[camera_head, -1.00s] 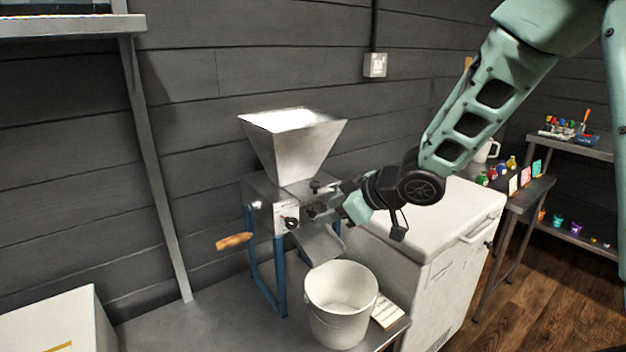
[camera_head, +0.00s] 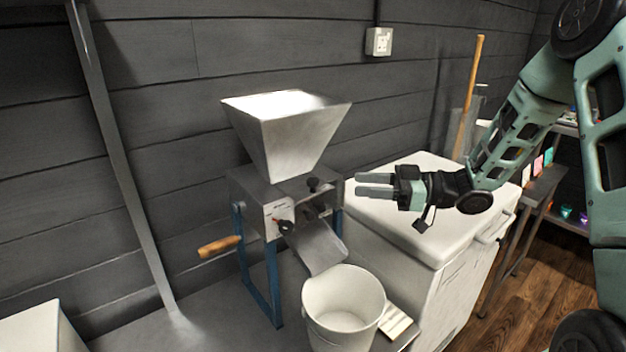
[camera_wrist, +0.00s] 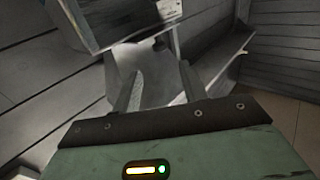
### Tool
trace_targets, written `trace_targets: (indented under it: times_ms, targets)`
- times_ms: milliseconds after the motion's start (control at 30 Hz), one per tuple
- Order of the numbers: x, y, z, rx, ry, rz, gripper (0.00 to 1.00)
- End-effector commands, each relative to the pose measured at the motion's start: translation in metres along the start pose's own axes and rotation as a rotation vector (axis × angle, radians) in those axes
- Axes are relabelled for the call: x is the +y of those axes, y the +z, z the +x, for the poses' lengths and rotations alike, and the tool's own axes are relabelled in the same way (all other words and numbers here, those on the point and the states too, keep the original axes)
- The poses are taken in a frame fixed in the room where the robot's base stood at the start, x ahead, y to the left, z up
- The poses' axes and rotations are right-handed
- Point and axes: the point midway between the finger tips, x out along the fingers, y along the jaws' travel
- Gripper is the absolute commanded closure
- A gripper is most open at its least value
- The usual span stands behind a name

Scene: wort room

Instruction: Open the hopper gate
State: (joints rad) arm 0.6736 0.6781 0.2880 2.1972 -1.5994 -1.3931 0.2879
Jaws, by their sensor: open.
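The mill's metal hopper (camera_head: 287,133) stands on a grey box body (camera_head: 282,215) with blue legs. Several dark knobs sit on the body's front and top; one knob (camera_head: 313,184) stands up just under the hopper. I cannot tell for sure which one works the gate. My gripper (camera_head: 358,185) is to the right of the mill, above the white cabinet, with its fingers pointing left toward the mill. It is open and empty, apart from the knobs. In the wrist view the two fingers (camera_wrist: 157,88) show apart, with a pale metal surface beyond them.
A white bucket (camera_head: 343,305) stands below the mill's chute (camera_head: 317,247). A wooden crank handle (camera_head: 219,246) sticks out at the left. The white cabinet (camera_head: 425,240) is at the right, with a wooden pole (camera_head: 468,98) behind it.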

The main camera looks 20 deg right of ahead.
Motion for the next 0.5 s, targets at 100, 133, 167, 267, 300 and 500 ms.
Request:
trace_targets:
  times_ms: [100, 133, 167, 267, 300, 500]
  targets:
    - [-0.001, -0.001, 0.027, 0.001, -0.004, 0.001, 0.57]
    - [-0.001, 0.0, 0.033, 0.001, -0.004, 0.001, 0.57]
    - [-0.001, 0.0, 0.039, 0.0, -0.003, 0.0, 0.57]
    - [-0.001, -0.001, 0.06, 0.0, -0.003, 0.0, 0.57]
    - [0.0, -0.001, 0.068, 0.001, -0.003, 0.0, 0.57]
    - [0.0, 0.0, 0.1, 0.0, -0.001, -0.001, 0.57]
